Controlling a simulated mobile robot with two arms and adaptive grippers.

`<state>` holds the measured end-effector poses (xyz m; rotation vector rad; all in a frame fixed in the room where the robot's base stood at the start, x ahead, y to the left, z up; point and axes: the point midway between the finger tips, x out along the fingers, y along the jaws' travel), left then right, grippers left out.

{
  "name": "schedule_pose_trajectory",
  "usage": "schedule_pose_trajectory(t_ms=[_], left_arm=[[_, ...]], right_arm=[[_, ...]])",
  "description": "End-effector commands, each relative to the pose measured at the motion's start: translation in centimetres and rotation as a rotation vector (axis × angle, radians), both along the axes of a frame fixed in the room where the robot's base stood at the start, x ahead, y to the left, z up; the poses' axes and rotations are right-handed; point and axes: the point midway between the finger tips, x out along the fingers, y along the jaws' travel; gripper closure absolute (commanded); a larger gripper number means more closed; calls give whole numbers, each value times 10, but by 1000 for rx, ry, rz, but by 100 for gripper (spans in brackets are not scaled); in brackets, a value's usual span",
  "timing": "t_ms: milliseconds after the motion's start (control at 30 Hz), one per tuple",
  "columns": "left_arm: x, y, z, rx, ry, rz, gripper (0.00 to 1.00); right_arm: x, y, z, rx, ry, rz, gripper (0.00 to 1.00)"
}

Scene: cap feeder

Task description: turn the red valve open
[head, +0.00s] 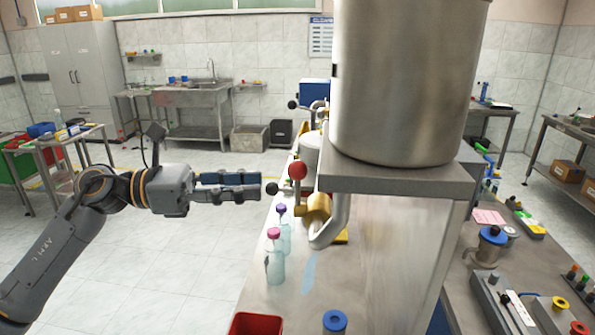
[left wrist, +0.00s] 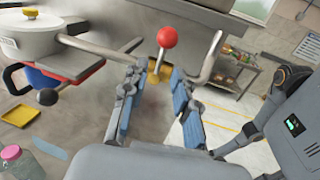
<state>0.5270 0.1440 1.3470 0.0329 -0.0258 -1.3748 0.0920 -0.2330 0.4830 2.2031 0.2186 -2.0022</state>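The red valve shows as a red ball knob (head: 298,171) on a lever above a brass body (head: 318,207), beside a bent grey spout under a big steel tank (head: 402,80). My left gripper (head: 259,186) points right towards it, empty, a short way to its left. In the left wrist view the two blue-padded fingers (left wrist: 155,88) are spread apart. The red knob (left wrist: 167,37) and its brass fitting (left wrist: 154,74) appear ahead, in line with the gap between the fingertips. I see no contact. My right gripper is not in view.
A black ball knob (head: 272,188) is close to my left fingertips in the head view. A pink-capped bottle (head: 275,260) and a purple-capped bottle (head: 283,228) stand on the bench below. A red bin (head: 255,324) is at the near edge. Open floor lies left.

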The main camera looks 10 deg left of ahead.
Motion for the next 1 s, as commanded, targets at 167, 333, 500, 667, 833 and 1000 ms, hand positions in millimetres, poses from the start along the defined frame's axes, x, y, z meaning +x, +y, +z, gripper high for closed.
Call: schedule_pose_trajectory(t_ms=[167,333,500,667,833,1000], left_arm=[[7,-39,7,-3,1,-3,71],[13,-66,5,-3,2,-1,71],[16,-79,2,-2,2,0,71],[17,-82,1,-2,2,1,71],[17,-82,1,-2,2,1,71],[17,-81,1,-3,1,1,100]], right_arm=[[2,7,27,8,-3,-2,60],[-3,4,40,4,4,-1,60],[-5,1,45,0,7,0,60],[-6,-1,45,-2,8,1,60],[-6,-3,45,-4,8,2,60],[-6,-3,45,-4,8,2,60]])
